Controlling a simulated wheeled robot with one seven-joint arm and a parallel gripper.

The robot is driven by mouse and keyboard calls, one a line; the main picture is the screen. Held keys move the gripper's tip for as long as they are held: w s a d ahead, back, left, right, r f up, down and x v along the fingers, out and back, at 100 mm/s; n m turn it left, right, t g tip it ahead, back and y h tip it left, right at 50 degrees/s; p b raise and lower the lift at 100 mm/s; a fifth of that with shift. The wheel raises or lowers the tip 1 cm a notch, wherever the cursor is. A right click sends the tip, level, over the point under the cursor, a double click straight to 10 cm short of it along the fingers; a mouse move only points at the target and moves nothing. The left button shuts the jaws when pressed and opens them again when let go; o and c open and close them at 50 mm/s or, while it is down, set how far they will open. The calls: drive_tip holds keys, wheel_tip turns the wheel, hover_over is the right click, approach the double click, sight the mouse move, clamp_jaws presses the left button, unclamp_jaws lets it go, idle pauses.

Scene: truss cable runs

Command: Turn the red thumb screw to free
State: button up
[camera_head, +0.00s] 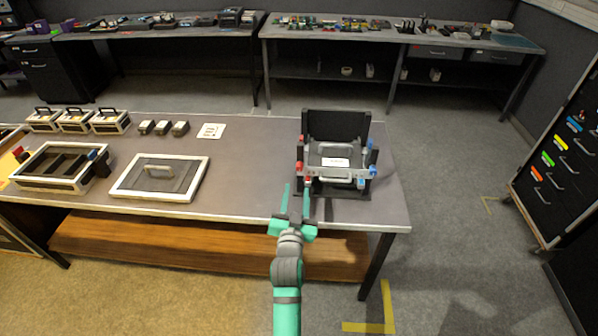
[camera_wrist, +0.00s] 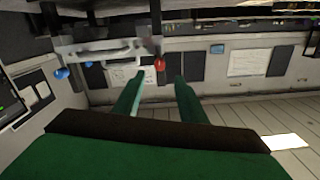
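A red thumb screw (camera_head: 308,181) is at the lower front left of a black fixture (camera_head: 350,124) on the bench. Another red part (camera_head: 298,166) shows just left of it. In the wrist view one red knob (camera_wrist: 159,64) shows clearly, beyond my fingertips and between their lines. My gripper (camera_head: 297,187) is open, with two teal fingers pointing at the fixture's left front. The wrist view shows the gap between the fingers (camera_wrist: 158,80) empty. I cannot tell the exact distance from the fingertips to the screw.
The fixture has a drawer-like unit with a handle (camera_head: 338,178) and blue knobs (camera_head: 373,170) on its right. A framed lid (camera_head: 160,178) and an open tray (camera_head: 60,167) lie on the bench further left. The bench between lid and fixture is clear.

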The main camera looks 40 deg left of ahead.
sight(299, 170)
drive_tip(key=x, duration=1)
drive_tip(key=shift+w, duration=0.2)
clamp_jaws()
